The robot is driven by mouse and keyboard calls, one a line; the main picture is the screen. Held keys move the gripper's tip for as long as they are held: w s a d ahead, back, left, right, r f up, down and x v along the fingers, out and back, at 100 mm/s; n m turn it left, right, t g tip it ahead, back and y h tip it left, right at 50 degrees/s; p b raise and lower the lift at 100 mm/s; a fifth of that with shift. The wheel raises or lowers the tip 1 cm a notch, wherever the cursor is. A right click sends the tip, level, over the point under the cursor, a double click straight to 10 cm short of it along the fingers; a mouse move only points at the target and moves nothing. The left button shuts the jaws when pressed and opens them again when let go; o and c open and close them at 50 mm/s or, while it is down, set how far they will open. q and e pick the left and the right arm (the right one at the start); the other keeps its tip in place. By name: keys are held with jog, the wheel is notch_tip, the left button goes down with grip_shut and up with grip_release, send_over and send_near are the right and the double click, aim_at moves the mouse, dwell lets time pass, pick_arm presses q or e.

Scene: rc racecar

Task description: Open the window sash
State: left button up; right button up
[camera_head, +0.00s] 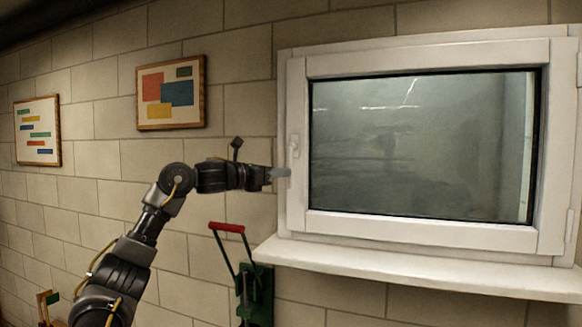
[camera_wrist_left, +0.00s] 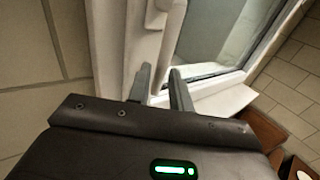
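The window sash (camera_head: 430,222) is white with a dark-edged pane (camera_head: 420,145) and sits flush in its white outer frame (camera_head: 290,215). A white handle (camera_head: 294,146) is on the sash's left side, pointing upright. My left gripper (camera_head: 284,173) is just below the handle, at the left edge of the window. In the left wrist view, the left fingers (camera_wrist_left: 160,84) stand apart with nothing gripped between them, in front of the white frame. The handle (camera_wrist_left: 157,14) shows above them in that view. My right gripper is not in view.
A white sill (camera_head: 420,272) juts out below the window. A green tool with a red handle (camera_head: 228,227) stands below and left of the gripper. Two framed pictures (camera_head: 171,93) hang on the block wall to the left. The space before the pane is clear.

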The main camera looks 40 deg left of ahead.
pick_arm(q)
jog(key=p+x, duration=0.1)
jog(key=x, duration=0.2)
jog(key=shift+w+d+r, duration=0.15)
jog(key=shift+w+d, duration=0.05)
jog(key=shift+w, duration=0.35)
grip_shut()
